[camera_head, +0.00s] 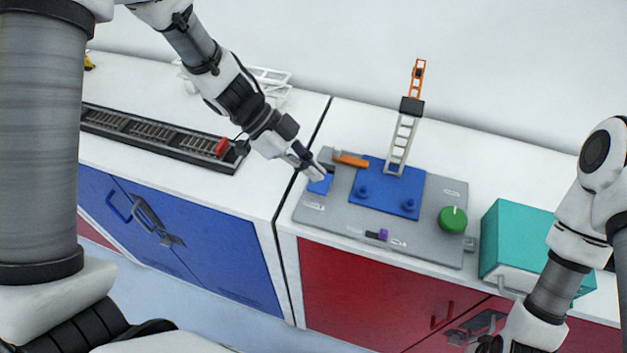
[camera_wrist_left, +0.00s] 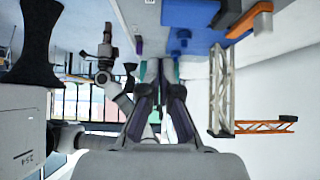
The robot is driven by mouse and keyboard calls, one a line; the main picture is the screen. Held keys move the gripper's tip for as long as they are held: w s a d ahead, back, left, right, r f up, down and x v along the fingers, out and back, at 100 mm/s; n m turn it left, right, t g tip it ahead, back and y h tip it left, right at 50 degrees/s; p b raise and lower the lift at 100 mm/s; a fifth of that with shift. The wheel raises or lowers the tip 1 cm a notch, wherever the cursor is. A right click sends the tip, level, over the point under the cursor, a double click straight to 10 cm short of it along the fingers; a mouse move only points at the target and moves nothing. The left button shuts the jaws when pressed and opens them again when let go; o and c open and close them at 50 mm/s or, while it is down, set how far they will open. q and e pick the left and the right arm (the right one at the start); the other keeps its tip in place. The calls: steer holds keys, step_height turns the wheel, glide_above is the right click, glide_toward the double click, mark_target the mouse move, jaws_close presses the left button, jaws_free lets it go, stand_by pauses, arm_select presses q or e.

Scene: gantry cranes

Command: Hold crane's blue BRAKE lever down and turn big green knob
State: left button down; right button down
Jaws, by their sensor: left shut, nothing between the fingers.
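A grey control panel (camera_head: 340,217) lies on the right-hand counter. The big green knob (camera_head: 453,219) sits at its right side, a pale mark on top. A blue piece (camera_head: 320,185), apparently the BRAKE lever, is at the panel's left edge; its label is unreadable. My left gripper (camera_head: 318,173) is shut and empty just over this blue piece; I cannot tell whether they touch. In the left wrist view the shut fingers (camera_wrist_left: 158,68) show, but I cannot pick out the lever. My right arm is at the lower right, away from the knob; its gripper's finger state is unclear.
A crane tower (camera_head: 403,140) rises from a blue plate (camera_head: 375,205) on the panel. An orange lever (camera_head: 350,160) and a purple switch (camera_head: 383,235) are close by. A teal box (camera_head: 510,240) stands right of the knob. A track (camera_head: 160,137) lies on the left counter.

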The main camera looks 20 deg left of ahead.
mark_target(314, 191)
arm_select(q)
step_height(314, 191, down, 4)
steer(key=shift+d+r, duration=0.1)
steer(key=shift+d, duration=0.05)
steer(key=shift+f, duration=0.3)
